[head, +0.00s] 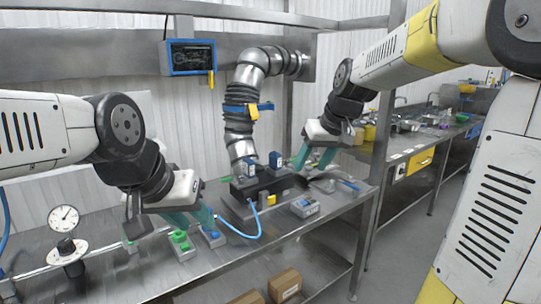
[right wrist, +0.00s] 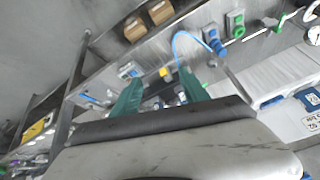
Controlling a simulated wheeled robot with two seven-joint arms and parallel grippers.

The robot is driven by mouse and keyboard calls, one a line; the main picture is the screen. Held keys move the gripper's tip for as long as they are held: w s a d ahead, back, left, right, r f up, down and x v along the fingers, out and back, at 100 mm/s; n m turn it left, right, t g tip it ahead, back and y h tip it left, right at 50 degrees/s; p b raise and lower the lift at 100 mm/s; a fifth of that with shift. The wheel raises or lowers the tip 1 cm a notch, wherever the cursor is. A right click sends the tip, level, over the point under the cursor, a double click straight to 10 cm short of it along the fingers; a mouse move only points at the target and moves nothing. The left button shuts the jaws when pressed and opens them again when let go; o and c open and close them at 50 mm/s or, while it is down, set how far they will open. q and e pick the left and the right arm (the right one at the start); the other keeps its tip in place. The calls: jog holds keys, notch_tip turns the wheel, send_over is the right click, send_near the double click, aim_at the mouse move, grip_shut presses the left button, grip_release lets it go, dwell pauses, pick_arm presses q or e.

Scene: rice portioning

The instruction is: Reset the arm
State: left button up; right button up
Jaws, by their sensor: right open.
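My left gripper (head: 170,231) is above the left part of the steel bench (head: 100,276) in the head view. Its teal fingers are apart, with no object visible between them. A green button box (head: 181,245) and a blue button box (head: 213,238) are close to its right finger. My right gripper (head: 311,164) is above the right part of the bench, to the right of the black device (head: 262,186). Its teal fingers also show apart in the right wrist view (right wrist: 158,84), with nothing held.
A jointed metal duct (head: 238,125) hangs down over the black device. A pressure gauge (head: 64,219) stands at the left. A small grey box (head: 305,207) and a blue hose (head: 240,235) lie on the bench. Cardboard boxes (head: 285,284) are below it. A second bench (head: 420,135) stands behind right.

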jog(key=s+d+f+m, duration=0.1)
jog(key=s, duration=1)
jog(key=s+d+f+m+t, duration=0.1)
jog(key=s+d, duration=0.1)
jog(key=s, duration=0.8)
jog(key=shift+s+d+f+m+h, duration=0.15)
jog(key=shift+s+f+m+h, duration=0.15)
jog(key=shift+s+m, duration=0.1)
jog(key=shift+r, duration=0.1)
